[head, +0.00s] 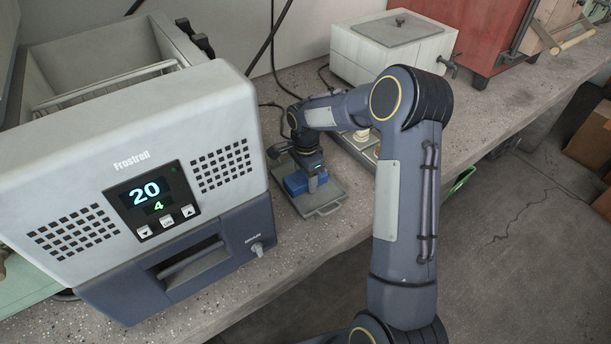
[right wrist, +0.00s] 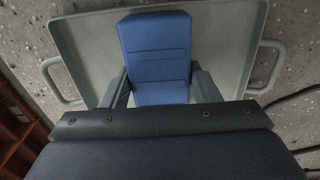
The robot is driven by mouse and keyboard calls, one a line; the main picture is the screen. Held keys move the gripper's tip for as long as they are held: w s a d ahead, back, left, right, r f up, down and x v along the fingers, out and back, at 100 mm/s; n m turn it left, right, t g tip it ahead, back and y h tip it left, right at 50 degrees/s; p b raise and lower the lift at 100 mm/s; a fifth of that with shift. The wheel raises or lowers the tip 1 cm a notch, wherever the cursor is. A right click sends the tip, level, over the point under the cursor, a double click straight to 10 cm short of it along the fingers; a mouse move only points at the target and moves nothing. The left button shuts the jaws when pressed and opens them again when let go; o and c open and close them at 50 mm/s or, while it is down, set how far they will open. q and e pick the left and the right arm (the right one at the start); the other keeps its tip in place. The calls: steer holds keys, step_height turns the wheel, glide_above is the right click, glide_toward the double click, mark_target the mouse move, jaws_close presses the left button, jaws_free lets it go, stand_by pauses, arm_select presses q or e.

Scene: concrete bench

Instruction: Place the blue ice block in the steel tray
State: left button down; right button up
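The blue ice block (head: 294,184) is within the steel tray (head: 337,195) on the bench, to the right of the white and blue machine. My right gripper (head: 309,181) points down over the tray with its fingers on either side of the block. In the right wrist view, the blue ice block (right wrist: 158,50) lies between the two fingers (right wrist: 161,85), which appear to touch its sides. The grey steel tray (right wrist: 85,45) surrounds it, with a handle at each side. I cannot tell whether the block rests fully on the tray floor. My left gripper is not in view.
A white lidded box (head: 390,50) and a red cabinet (head: 470,30) stand farther back. The bench's front edge is to the right of the tray.

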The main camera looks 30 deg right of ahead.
mark_target(305, 176)
steer(key=o, duration=0.4)
steer(key=shift+r, duration=0.35)
step_height(305, 176, up, 11)
steer(key=p, duration=0.1)
steer(key=s+a+r+n+t+y, duration=0.1)
steer(key=s+a+r+n+t, duration=0.1)
steer(key=s+r+n, duration=0.4)
steer(key=s+a+n+t+y, duration=0.1)
steer(key=s+a+n, duration=0.3)
steer(key=s, duration=0.7)
steer(key=s+a+n+t+y, duration=0.1)
steer(key=s+a+n, duration=0.4)
steer(key=s, duration=0.7)
steer(key=shift+n+t+y, duration=0.4)
steer(key=shift+n+t, duration=0.1)
steer(key=shift+t, duration=0.3)
